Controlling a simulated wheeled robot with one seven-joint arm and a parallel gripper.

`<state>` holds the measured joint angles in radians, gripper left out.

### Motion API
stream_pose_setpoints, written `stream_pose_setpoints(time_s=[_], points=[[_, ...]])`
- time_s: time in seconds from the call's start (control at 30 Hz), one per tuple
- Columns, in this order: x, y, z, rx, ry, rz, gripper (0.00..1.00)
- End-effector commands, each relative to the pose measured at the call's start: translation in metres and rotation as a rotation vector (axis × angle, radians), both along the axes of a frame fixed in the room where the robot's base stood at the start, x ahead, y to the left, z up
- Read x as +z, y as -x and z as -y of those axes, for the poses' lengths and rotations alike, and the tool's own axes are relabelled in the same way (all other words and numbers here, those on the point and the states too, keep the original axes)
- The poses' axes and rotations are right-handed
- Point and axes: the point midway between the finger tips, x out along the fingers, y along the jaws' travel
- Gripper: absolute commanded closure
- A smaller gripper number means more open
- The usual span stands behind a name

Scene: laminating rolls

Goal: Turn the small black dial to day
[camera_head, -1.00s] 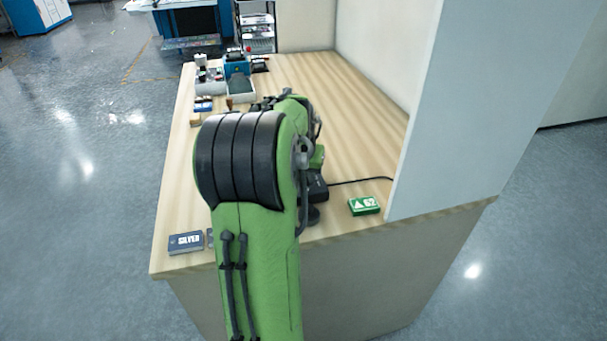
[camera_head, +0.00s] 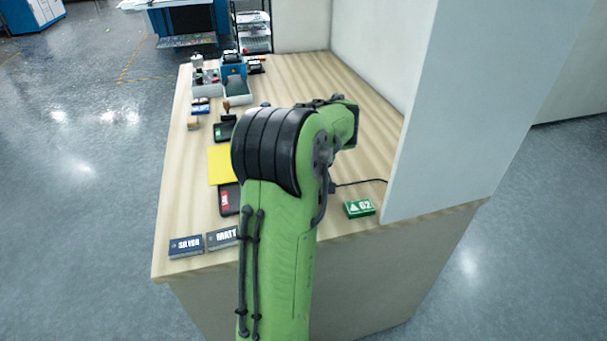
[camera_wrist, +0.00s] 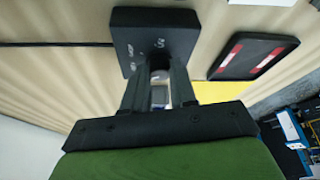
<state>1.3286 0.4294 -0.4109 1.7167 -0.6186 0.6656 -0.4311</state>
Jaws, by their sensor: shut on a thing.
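In the wrist view, a black box (camera_wrist: 140,30) with small pale markings lies on the wooden table, and my gripper (camera_wrist: 161,72) reaches down to its near part. The two dark fingers are close together and shut on the small black dial at the box. The dial is mostly hidden between the fingertips. The markings are too small and turned to read, so I cannot tell which setting the dial is at. In the head view my own arm hides the gripper, the dial and the box.
A black tray with a red and white label (camera_wrist: 254,56) lies beside the box. In the head view are a yellow sheet (camera_head: 219,165), a green "62" box (camera_head: 359,208), a black cable (camera_head: 362,182), dark labelled boxes (camera_head: 186,247), and a white partition (camera_head: 440,110) at right.

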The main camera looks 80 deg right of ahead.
Motion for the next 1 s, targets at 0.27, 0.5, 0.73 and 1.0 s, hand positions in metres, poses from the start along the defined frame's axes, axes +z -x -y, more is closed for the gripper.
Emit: stream_pose_setpoints(time_s=[0.27, 0.5, 0.73, 1.0], points=[[0.0002, 0.0005, 0.0007, 0.045, 0.0, 0.0, 1.0], [-0.0001, 0.0004, 0.0006, 0.048, 0.0, 0.0, 1.0], [-0.0001, 0.0004, 0.0006, 0.048, 0.0, 0.0, 0.58], [-0.0002, 0.0004, 0.0005, 0.047, 0.0, 0.0, 0.48]])
